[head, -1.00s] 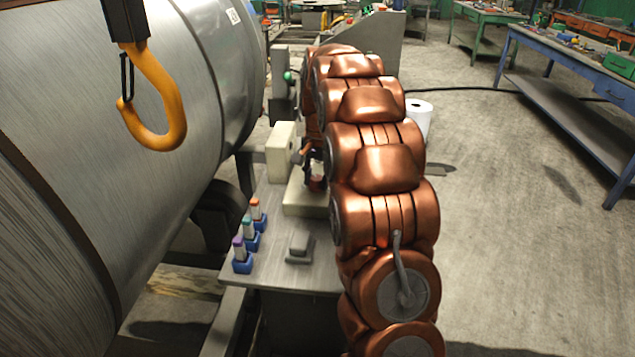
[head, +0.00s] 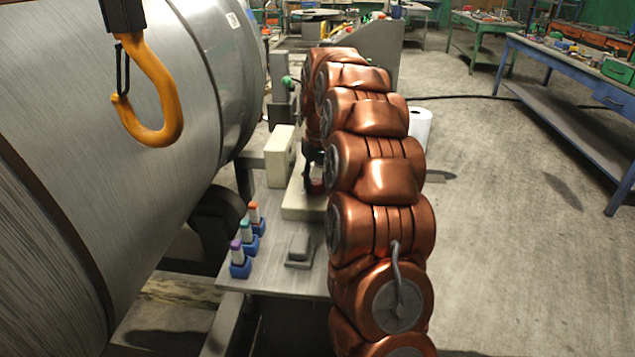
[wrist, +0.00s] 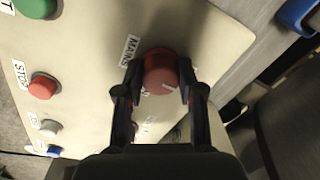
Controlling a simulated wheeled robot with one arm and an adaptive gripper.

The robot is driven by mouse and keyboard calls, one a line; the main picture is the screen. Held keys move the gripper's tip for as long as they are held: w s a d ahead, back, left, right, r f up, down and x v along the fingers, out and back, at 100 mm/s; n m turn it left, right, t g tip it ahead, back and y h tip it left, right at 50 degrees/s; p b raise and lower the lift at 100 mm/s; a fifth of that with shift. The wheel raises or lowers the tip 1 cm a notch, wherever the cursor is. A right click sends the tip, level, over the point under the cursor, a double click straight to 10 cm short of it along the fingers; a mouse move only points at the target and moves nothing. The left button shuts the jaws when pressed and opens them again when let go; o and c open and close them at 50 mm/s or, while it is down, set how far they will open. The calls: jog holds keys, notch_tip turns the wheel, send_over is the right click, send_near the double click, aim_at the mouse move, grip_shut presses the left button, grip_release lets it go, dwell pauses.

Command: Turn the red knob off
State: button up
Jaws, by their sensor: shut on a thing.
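The red knob (wrist: 160,72) is round, with a pale line on its face, and sits on a cream panel (wrist: 95,30) beside a label reading "MAINS". In the wrist view my gripper (wrist: 158,82) has its two dark fingers on either side of the knob, closed on it. The pale line slants, and part of the lettering near the knob is hidden by the fingers. In the head view the knob (head: 317,187) shows as a small dark red patch beside my copper arm, and my gripper is mostly hidden there.
The panel also bears a red STOP button (wrist: 42,87), a green button (wrist: 36,7), a white button (wrist: 50,128) and a blue one. In the head view, a yellow hook (head: 152,95) hangs at left before a large metal cylinder (head: 70,170). Several coloured pieces stand on the bench.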

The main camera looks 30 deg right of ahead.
aim_at(318, 181)
jog(key=shift+s+n, duration=0.1)
jog(key=shift+n, duration=0.5)
jog(key=o, duration=1.1)
jog(key=shift+o, duration=0.2)
jog(key=shift+r, duration=0.1)
jog(key=r, duration=0.6)
jog(key=shift+d+r, duration=0.2)
jog(key=shift+r, duration=0.45)
